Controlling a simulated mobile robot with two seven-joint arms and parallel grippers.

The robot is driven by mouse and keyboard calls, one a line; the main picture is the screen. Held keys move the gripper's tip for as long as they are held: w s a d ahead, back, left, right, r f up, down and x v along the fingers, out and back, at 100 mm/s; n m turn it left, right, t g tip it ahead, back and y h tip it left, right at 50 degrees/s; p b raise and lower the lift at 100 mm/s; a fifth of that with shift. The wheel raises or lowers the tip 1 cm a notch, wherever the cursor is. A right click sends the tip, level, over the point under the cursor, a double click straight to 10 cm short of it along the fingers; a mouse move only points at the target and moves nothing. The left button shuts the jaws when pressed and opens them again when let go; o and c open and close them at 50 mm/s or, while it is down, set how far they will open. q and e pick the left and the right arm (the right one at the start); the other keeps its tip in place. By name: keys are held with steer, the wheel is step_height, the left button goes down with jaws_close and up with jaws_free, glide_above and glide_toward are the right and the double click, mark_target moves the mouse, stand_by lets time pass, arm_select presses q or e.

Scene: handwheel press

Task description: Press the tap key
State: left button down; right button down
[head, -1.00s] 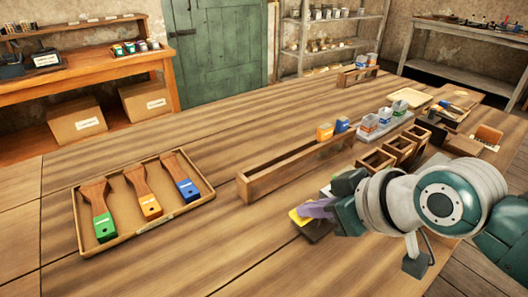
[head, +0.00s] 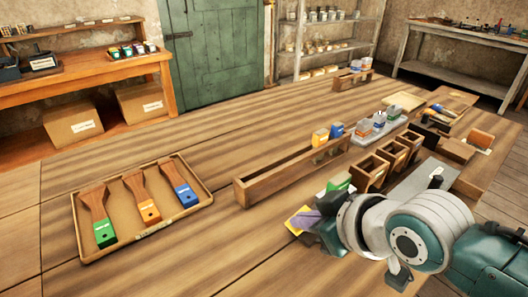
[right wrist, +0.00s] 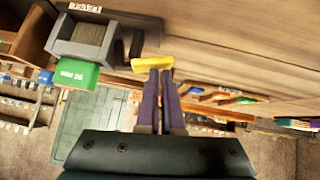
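A yellow piece (head: 297,214), possibly the tap key, sits low on the table beside my right gripper (head: 305,221). In the right wrist view a yellow bar (right wrist: 153,64) lies just beyond the tips of my right gripper (right wrist: 160,72). The two purple fingers are close together with nothing visible between them. I cannot tell whether the tips touch the yellow bar. No lettering readable here names the key. My right wrist and arm hide part of the area behind the fingers. My left gripper is not in view.
A green labelled block (right wrist: 77,74) adjoins a grey housing (right wrist: 95,38); the green block also shows in the head view (head: 340,182). A long wooden trough (head: 290,170) and wooden bins (head: 370,170) stand nearby. A tray (head: 150,237) holds brushes at left. The table's middle is clear.

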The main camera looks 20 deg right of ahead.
steer(key=w+a+r+p+v, duration=0.1)
steer(key=a+p+v, duration=0.1)
steer(key=p+v, duration=0.5)
steer(key=shift+a+r+v, duration=0.25)
steer(key=shift+a+v, duration=0.05)
steer(key=shift+v, duration=2.75)
steer(key=shift+w, duration=0.2)
steer(key=shift+s, duration=0.1)
